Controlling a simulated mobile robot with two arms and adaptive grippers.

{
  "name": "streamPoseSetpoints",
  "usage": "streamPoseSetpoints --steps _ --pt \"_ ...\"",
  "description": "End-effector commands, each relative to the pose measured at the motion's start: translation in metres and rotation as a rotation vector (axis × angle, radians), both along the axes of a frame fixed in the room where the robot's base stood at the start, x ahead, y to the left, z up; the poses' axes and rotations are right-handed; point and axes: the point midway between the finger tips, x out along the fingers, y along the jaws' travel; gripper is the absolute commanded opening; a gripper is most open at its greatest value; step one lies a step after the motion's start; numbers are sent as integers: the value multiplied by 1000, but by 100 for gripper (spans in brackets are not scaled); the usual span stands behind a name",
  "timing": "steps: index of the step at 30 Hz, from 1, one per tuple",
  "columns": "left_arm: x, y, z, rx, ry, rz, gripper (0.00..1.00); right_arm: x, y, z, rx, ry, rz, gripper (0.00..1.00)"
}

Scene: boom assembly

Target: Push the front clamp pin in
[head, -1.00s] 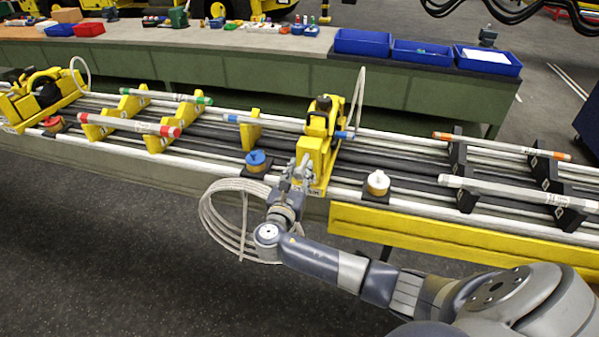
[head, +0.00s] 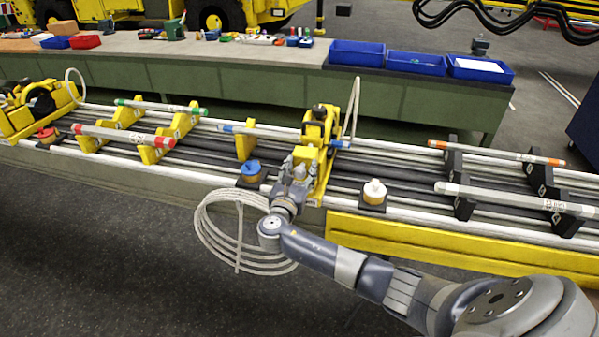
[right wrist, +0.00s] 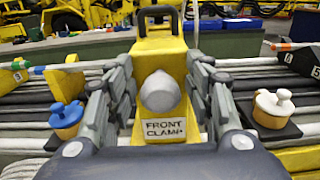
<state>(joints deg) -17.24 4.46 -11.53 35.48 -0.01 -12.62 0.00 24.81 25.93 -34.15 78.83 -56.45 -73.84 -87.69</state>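The yellow front clamp (head: 319,150) stands on the rail bench in the middle of the head view. In the right wrist view its label (right wrist: 165,131) reads "FRONT CLAMP". Its grey, round-headed pin (right wrist: 160,92) sticks out toward the camera just above the label. My right gripper (head: 297,168) is at the clamp's front face. In the right wrist view its fingers (right wrist: 160,78) are spread, one on each side of the pin, with gaps showing between them and the pin. How far the pin sits in is hidden from this end-on angle. My left gripper is out of view.
A blue-capped pot (head: 251,171) stands left of the clamp and a white-capped pot (head: 374,193) right of it. A coiled grey hose (head: 235,235) hangs below the bench edge. A yellow beam (head: 440,247) runs along the front right. Blue bins (head: 415,64) stand on the back table.

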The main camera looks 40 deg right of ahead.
Motion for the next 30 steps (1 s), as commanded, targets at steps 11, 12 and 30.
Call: streamPoseSetpoints --steps 11,12,30 --pt "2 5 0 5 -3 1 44 -4 6 -3 2 4 2 50" --pt "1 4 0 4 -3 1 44 -7 10 -3 2 3 4 50" --pt "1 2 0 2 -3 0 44 -74 88 -3 3 4 2 50"
